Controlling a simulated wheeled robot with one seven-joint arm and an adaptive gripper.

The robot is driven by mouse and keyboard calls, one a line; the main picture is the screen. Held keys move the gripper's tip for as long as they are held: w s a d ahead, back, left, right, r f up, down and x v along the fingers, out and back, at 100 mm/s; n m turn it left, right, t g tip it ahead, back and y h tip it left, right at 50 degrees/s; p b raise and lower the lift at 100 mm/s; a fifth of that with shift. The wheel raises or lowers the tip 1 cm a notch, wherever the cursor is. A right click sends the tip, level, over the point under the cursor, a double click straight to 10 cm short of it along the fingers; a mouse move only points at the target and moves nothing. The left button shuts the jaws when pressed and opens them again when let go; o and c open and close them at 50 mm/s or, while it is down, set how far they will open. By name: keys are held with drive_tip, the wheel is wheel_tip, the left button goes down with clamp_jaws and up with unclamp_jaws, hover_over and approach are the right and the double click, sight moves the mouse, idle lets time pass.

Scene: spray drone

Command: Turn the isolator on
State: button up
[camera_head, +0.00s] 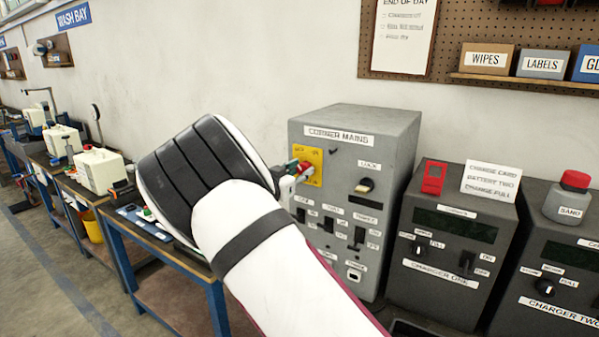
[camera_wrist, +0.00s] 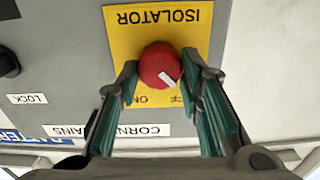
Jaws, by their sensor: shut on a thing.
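The isolator is a red round knob (camera_wrist: 158,62) on a yellow plate (camera_wrist: 120,22) lettered ISOLATOR, upside down in the wrist view. A white pointer mark on the knob slants to the lower right, toward the partly hidden OFF lettering. The ON lettering sits to its left. My gripper (camera_wrist: 160,70) has its green-padded fingers on both sides of the knob and is shut on it. In the head view the yellow plate (camera_head: 317,157) is on the grey CORNER MAINS box (camera_head: 360,125). My gripper (camera_head: 290,182) reaches it from the left, and my wrist hides part of it.
A LOCK knob (camera_head: 364,185) and several small switches are on the same box. Charger one (camera_head: 447,260) and charger two (camera_head: 560,285) stand to the right. A blue-framed bench (camera_head: 165,260) is at left. A pegboard shelf (camera_head: 525,82) holds labelled boxes above.

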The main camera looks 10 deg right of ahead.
drive_tip(key=m+b, duration=0.1)
drive_tip(key=m, duration=0.3)
drive_tip(key=shift+d+m, duration=0.15)
drive_tip(key=shift+m, duration=0.15)
drive_tip(key=m, duration=0.4)
drive_tip(key=shift+b, duration=0.4)
drive_tip(key=m+b, duration=0.1)
drive_tip(key=m, duration=0.4)
drive_tip(key=shift+s+f, duration=0.1)
drive_tip(key=shift+f, duration=0.05)
drive_tip(key=shift+m+b, duration=0.6)
drive_tip(key=shift+m, duration=1.2)
drive_tip(key=o, duration=1.2)
drive_tip(key=shift+c, duration=0.2)
drive_tip(key=v, duration=1.2)
